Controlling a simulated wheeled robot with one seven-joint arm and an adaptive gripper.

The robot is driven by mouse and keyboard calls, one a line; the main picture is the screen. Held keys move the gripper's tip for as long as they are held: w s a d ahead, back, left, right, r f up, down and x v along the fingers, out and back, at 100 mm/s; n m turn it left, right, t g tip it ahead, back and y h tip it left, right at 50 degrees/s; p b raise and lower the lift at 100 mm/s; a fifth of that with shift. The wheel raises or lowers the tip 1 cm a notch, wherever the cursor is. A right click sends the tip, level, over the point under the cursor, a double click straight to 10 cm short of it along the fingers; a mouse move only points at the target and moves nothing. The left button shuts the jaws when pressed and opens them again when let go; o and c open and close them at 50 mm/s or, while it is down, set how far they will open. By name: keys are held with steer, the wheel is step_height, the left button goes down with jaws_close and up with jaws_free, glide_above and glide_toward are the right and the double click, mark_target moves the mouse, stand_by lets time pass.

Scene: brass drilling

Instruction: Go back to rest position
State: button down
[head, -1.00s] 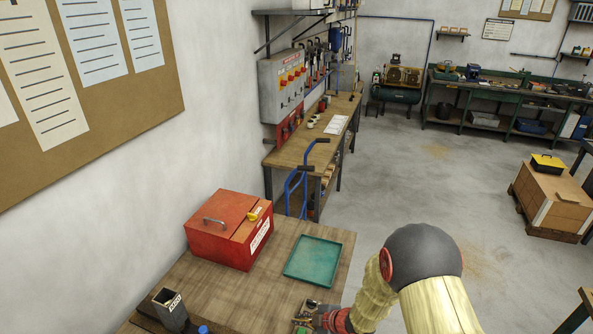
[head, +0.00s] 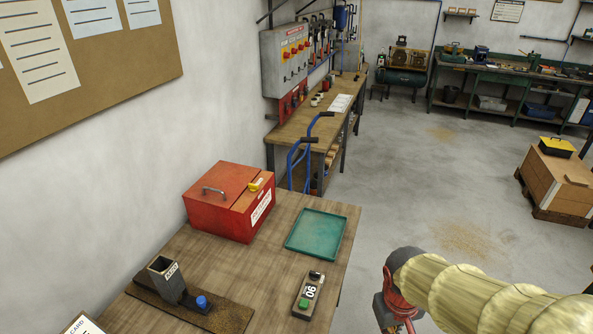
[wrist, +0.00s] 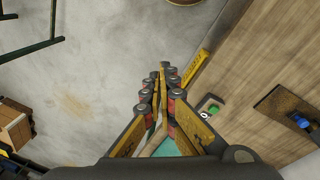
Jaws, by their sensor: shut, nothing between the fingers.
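My gripper shows in the wrist view (wrist: 166,72) with its fingers together and nothing between them. It is over the grey floor beside the edge of the wooden table (head: 255,275). In the head view my arm, in a pale yellow cover, reaches in from the right, and its red and dark wrist end is at the bottom, right of the table. The fingertips are not clear there. A small grey box with a green button (head: 309,293) lies on the table near its right edge, apart from my gripper. It also shows in the wrist view (wrist: 207,106).
The table holds a red box (head: 228,202), a teal tray (head: 316,234) and a dark fixture with a blue knob (head: 202,303). A blue hand truck (head: 296,160) stands behind the table. A crate (head: 556,180) stands at right. Open floor lies between.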

steer(key=s+a+r+m+t+y+b, duration=0.1)
steer(key=s+r+t+b, duration=0.3)
steer(key=b, duration=0.5)
steer(key=shift+s+a+r+m+t, duration=0.35)
steer(key=shift+s+a+r, duration=0.3)
steer(key=shift+s, duration=0.35)
stand_by(0.4)
